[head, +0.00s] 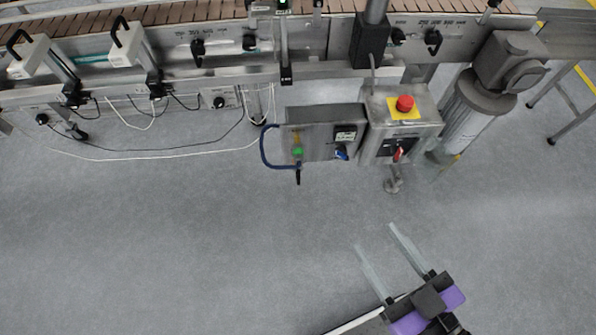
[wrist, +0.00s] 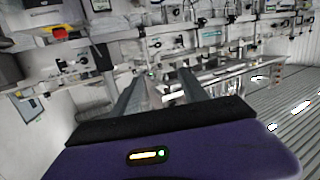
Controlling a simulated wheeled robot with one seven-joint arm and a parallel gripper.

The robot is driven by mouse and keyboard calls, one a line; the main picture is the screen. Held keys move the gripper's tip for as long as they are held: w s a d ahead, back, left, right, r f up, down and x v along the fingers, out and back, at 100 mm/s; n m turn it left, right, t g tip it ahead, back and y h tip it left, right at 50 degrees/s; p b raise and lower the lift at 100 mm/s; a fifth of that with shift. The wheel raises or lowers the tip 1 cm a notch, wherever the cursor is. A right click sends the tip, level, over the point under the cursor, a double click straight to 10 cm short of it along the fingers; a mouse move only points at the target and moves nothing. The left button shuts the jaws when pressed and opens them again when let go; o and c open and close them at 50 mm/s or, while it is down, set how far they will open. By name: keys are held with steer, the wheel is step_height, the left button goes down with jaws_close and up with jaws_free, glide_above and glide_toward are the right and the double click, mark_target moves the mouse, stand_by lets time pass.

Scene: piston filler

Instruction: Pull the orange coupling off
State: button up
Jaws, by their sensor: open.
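A small orange-yellow piece (head: 297,138) shows on the front of the left grey control box (head: 318,142), just above a green piece (head: 298,152). It may be the orange coupling, but it is too small to be sure. A dark blue hose (head: 265,148) loops from the box's left side toward that green piece. My gripper (head: 374,236) is open and empty, over bare floor below and right of the boxes, well apart from them. In the wrist view, my gripper's two fingers (wrist: 167,80) are spread with nothing between them. I cannot make out the coupling there.
A red emergency-stop button (head: 404,103) sits on the right box. A conveyor (head: 180,68) with black knobs runs across the top. A grey motor column (head: 470,105) stands right of the boxes. Thin cables (head: 160,158) hang at left. The floor (head: 180,240) in front is clear.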

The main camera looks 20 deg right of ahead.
steer(key=w+a+f+n+y+b, duration=0.1)
steer(key=w+a+f+n+b, duration=0.2)
steer(key=f, duration=0.4)
steer(key=w+f+n+b, duration=0.2)
steer(key=w+f+b, duration=0.15)
steer(key=f, duration=0.25)
steer(key=w+a+f+n+y+b, duration=0.1)
steer(key=w+a+f+n+b, duration=0.15)
steer(key=w+f, duration=0.35)
steer(key=n+h+b, duration=0.8)
steer(key=n+b, duration=0.2)
steer(key=n, duration=1)
glide_toward(298, 170)
steer(key=shift+t, duration=0.4)
steer(key=x, duration=0.4)
steer(key=shift+a+f, duration=0.15)
steer(key=shift+f, duration=0.2)
steer(key=shift+w+r+n+h, duration=0.1)
steer(key=shift+n+h, duration=0.25)
steer(key=shift+h, duration=0.05)
steer(key=shift+b+x, duration=0.7)
steer(key=shift+x, duration=3.15)
jaws_close()
